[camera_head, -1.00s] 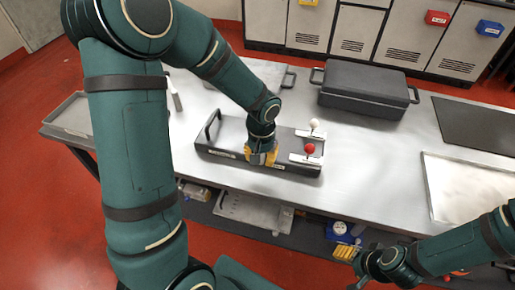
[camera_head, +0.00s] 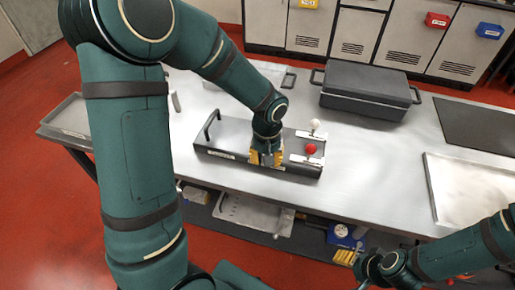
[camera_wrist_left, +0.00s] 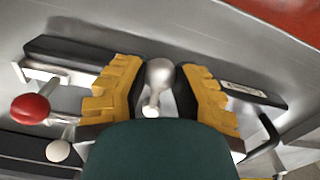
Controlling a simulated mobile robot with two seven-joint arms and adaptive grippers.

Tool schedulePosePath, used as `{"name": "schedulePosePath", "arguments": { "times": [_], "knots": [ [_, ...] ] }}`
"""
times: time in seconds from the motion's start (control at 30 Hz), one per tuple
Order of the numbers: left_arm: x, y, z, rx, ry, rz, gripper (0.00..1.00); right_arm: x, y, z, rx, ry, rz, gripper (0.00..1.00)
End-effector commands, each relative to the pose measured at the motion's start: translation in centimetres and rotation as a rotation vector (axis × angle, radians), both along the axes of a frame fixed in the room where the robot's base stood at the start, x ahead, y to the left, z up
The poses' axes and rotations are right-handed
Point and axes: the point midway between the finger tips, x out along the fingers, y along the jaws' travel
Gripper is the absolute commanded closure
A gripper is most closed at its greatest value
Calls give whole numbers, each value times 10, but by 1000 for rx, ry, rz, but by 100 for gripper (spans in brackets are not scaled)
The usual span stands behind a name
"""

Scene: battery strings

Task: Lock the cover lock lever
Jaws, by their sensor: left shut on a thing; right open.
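A dark grey flat box (camera_head: 228,138) lies on the metal table, with a black handle at its left end. At its right end are a lever with a red ball knob (camera_head: 311,149) and one with a white ball knob (camera_head: 315,124). My left gripper (camera_head: 266,158) is down at the box's near edge. In the left wrist view its yellow fingers are shut on a lever with a silver knob (camera_wrist_left: 159,72); the dark gripper body hides the rest. The red knob (camera_wrist_left: 30,109) stands beside it. My right gripper (camera_head: 343,257) is open and empty, low at the table's near side.
A dark lidded case (camera_head: 367,88) stands behind the box on the table (camera_head: 375,150). A dark panel (camera_head: 475,125) and a pale tray (camera_head: 432,190) lie to the right. Below the near edge is a shelf with a metal tray (camera_head: 250,214) and small parts.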

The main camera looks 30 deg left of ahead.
Motion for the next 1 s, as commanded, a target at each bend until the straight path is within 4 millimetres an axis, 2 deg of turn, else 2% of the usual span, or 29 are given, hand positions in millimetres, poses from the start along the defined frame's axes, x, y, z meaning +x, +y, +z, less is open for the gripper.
{"name": "schedulePosePath", "arguments": {
  "times": [0.47,1.0],
  "knots": [
    [4,-13,-3,-1,6,185,100,0,0,-14,0,0,0,37],
    [7,-16,-3,0,7,237,100,0,0,-15,0,0,0,37]
  ]
}}
